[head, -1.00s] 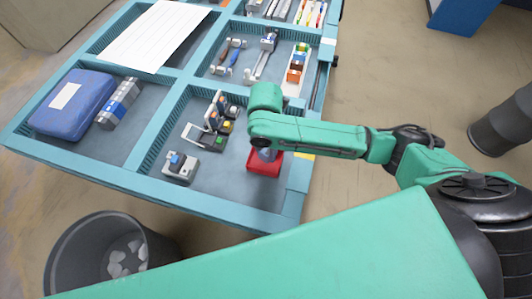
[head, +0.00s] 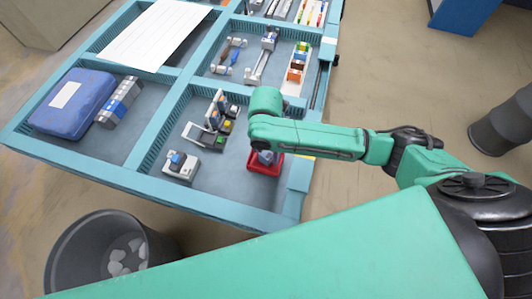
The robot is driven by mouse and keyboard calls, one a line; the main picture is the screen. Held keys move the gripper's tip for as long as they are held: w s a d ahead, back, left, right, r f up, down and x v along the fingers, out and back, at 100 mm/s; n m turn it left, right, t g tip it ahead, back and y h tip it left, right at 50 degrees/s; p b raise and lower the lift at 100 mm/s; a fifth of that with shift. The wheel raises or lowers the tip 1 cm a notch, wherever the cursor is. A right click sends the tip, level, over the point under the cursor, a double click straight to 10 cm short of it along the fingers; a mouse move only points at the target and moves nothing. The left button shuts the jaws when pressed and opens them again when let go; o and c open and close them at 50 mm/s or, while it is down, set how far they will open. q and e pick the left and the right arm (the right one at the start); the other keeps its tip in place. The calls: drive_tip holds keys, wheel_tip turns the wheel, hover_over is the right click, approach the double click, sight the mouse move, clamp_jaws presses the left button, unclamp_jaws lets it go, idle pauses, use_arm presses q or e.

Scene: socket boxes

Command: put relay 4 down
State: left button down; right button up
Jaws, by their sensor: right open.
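A red tray (head: 264,170) sits in the front compartment of the teal sectioned table, near its right side. A small grey-blue block (head: 266,157), which may be relay 4, shows inside the tray; no label can be read. My right gripper (head: 263,148) is directly above the tray, pointing down. My arm hides most of its fingers and the top of the block. The gripper is open, and I cannot tell whether its fingers still touch the block. My left gripper is not in view.
A grey device with a blue part (head: 181,165) and a bracketed device (head: 207,135) stand left of the tray. A teal divider (head: 160,125) separates them from a blue case (head: 72,102). A dark bin (head: 100,258) stands on the floor in front.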

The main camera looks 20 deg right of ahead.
sight(266, 154)
wheel_tip(266, 154, up, 11)
drive_tip(key=shift+b, duration=0.35)
